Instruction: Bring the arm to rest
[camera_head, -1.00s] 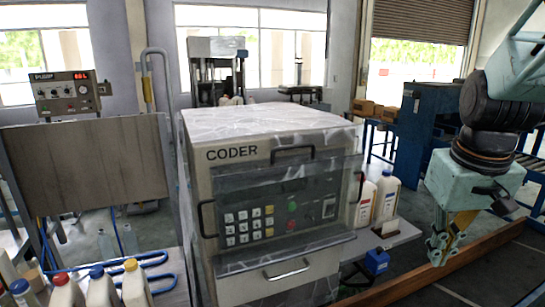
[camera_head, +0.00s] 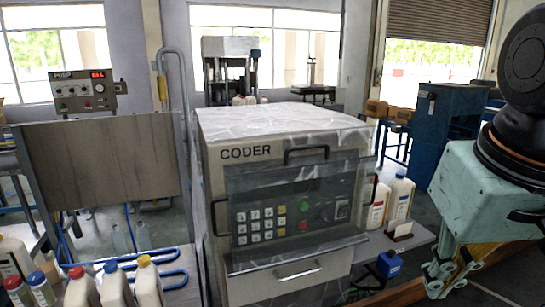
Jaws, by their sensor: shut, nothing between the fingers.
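My gripper (camera_head: 443,282) hangs at the lower right, below my teal wrist, with its fingers pointing down. Its fingers are close together and it holds nothing. It is apart from the coder machine (camera_head: 285,200), a grey box with a keypad and a front handle, which stands to its left. Part of my arm is cut off by the right edge of the picture.
White bottles (camera_head: 399,199) stand on a shelf right of the coder, near my gripper. A small blue object (camera_head: 389,264) sits below them. More capped bottles (camera_head: 115,285) stand at the lower left. A blue cabinet (camera_head: 443,130) and boxes (camera_head: 377,108) are behind.

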